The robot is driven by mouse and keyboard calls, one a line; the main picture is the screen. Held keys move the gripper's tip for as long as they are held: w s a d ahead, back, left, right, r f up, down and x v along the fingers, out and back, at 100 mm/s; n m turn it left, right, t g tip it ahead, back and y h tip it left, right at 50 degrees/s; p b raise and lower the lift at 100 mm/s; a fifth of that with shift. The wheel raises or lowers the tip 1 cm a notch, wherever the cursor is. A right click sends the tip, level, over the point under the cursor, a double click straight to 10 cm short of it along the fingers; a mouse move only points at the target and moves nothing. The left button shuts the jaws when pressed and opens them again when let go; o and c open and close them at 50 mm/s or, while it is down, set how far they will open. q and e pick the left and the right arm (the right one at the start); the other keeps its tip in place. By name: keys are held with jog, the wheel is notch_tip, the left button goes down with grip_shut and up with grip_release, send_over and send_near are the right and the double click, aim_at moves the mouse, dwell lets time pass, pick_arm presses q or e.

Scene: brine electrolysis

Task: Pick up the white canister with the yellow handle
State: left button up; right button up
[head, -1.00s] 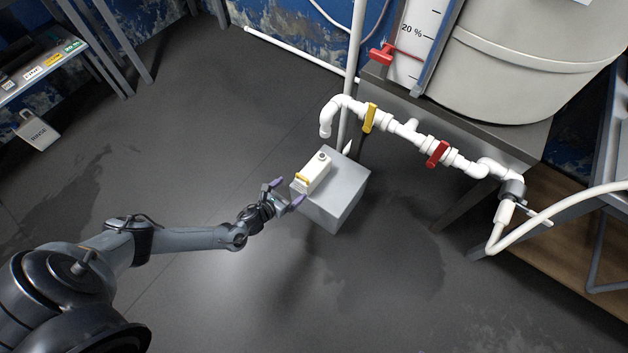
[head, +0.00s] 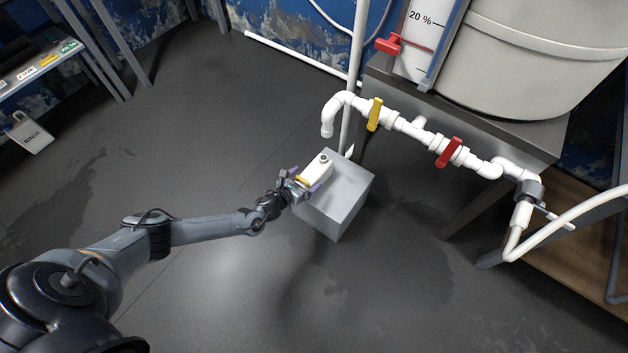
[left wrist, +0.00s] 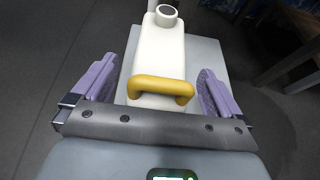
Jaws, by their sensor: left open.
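The white canister (head: 318,167) with the yellow handle (head: 303,181) stands on a grey block (head: 346,200) in the head view. In the left wrist view the canister (left wrist: 160,52) is in the middle, its yellow handle (left wrist: 160,87) facing me and its dark round opening at the top. My left gripper (head: 303,184) is open at the handle end of the canister. In the left wrist view its purple fingers (left wrist: 157,80) are on either side of the handle, with a gap on both sides. My right gripper is not in view.
A white pipe with a yellow valve lever (head: 375,114) and a red valve lever (head: 449,152) runs above and right of the block, its spout ending just behind the canister. A large tank (head: 545,60) stands at the right. The floor around the block is clear.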

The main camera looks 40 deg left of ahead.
aim_at(314, 175)
pick_arm(q)
jog(key=shift+b+x, duration=0.5)
jog(key=shift+x, duration=0.7)
jog(key=shift+s, duration=0.1)
jog(key=c, duration=0.4)
jog(key=shift+r, duration=0.1)
grip_shut()
